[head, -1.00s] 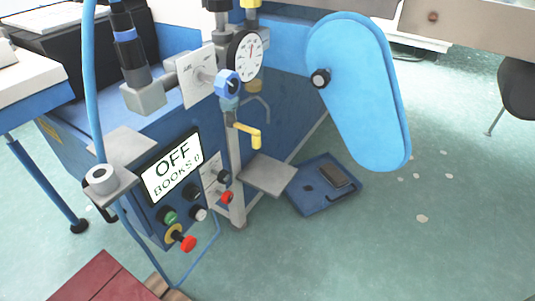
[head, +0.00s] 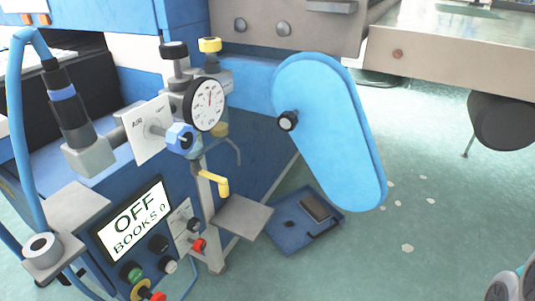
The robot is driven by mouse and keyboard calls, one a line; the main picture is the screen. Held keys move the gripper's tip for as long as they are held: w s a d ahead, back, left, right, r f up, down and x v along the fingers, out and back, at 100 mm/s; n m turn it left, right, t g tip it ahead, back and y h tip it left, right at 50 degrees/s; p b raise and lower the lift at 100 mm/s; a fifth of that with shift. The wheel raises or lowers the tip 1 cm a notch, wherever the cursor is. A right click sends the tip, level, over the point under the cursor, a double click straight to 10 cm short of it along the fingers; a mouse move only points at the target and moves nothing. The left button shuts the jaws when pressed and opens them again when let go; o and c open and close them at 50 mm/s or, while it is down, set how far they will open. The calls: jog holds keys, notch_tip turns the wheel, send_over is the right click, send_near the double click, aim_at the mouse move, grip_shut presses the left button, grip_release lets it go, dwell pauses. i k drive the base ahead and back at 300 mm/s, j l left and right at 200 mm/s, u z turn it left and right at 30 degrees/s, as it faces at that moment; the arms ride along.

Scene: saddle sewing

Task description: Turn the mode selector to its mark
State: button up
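A blue lobed knob (head: 181,139) sits on a shaft in front of a white marked plate (head: 147,130), left of the round gauge. A smaller grey plate (head: 181,217) beside the display carries a black knob (head: 193,225) and a red knob (head: 199,245). I cannot tell for sure which knob is the mode selector; the plate lettering and marks are too small to read. A grey and teal piece (head: 513,286) at the lower right corner may be part of my arm or gripper. No fingers show clearly, and nothing touches the knobs.
A gauge (head: 206,104), yellow lever (head: 216,184) and grey shelf (head: 243,217) stand close by. A large blue cover (head: 330,130) juts out at right. A blue tray (head: 287,239) lies on the floor.

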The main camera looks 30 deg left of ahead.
aim_at(193, 224)
jog(key=i+u, duration=0.3)
jog(key=u, duration=0.15)
jog(key=i+l+u, duration=0.1)
jog(key=i+u, duration=0.15)
jog(key=u, duration=1.85)
